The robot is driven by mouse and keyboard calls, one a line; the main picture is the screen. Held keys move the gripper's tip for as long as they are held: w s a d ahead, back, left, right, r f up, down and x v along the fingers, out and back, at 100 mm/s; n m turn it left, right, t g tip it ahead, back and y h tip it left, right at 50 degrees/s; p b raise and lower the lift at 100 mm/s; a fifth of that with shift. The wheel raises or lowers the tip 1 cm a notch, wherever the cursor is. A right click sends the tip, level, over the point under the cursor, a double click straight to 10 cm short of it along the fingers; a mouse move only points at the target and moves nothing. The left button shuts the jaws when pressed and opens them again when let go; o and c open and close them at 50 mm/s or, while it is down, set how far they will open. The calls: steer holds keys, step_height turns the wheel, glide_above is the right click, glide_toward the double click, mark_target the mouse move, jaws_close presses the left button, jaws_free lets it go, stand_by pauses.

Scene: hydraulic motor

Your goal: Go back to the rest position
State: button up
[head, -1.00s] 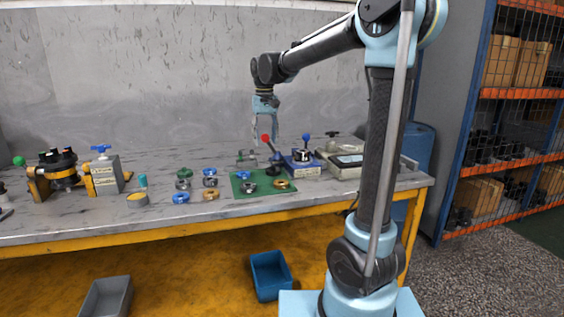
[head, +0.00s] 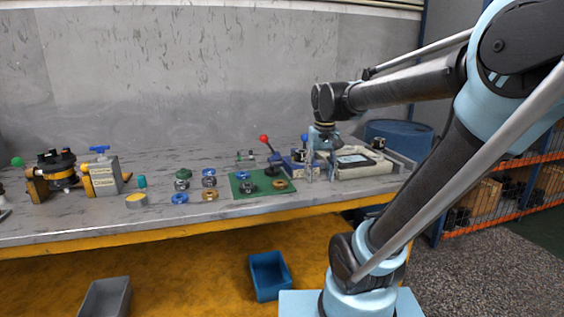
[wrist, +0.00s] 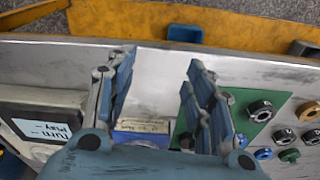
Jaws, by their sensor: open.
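My gripper (head: 321,177) hangs fingers-down over the right part of the workbench (head: 110,220), between the blue box (head: 290,166) and the display device (head: 362,163). It partly covers both in the head view. In the wrist view, the two fingers of my gripper (wrist: 160,65) are spread apart with nothing between their tips. Bare grey bench top shows between them. The labelled side of the blue box (wrist: 143,126) shows below, between the finger bases. Whether the fingers touch anything cannot be told.
Left of my gripper is a green mat (head: 236,192) with rings on it, near a red-knobbed lever (head: 264,139). Several coloured rings and a valve block (head: 104,177) stand further left. A blue bin (head: 268,276) is below the bench; a blue drum (head: 400,133) stands behind its right end.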

steer(key=s+d+f, duration=0.3)
steer(key=s+f, duration=0.3)
steer(key=s+d+f+m+t, duration=0.1)
steer(key=s+d+f, duration=0.2)
steer(key=s+f, duration=0.4)
steer(key=shift+d+f, duration=0.3)
steer(key=shift+d, duration=0.1)
steer(key=shift+c, duration=0.5)
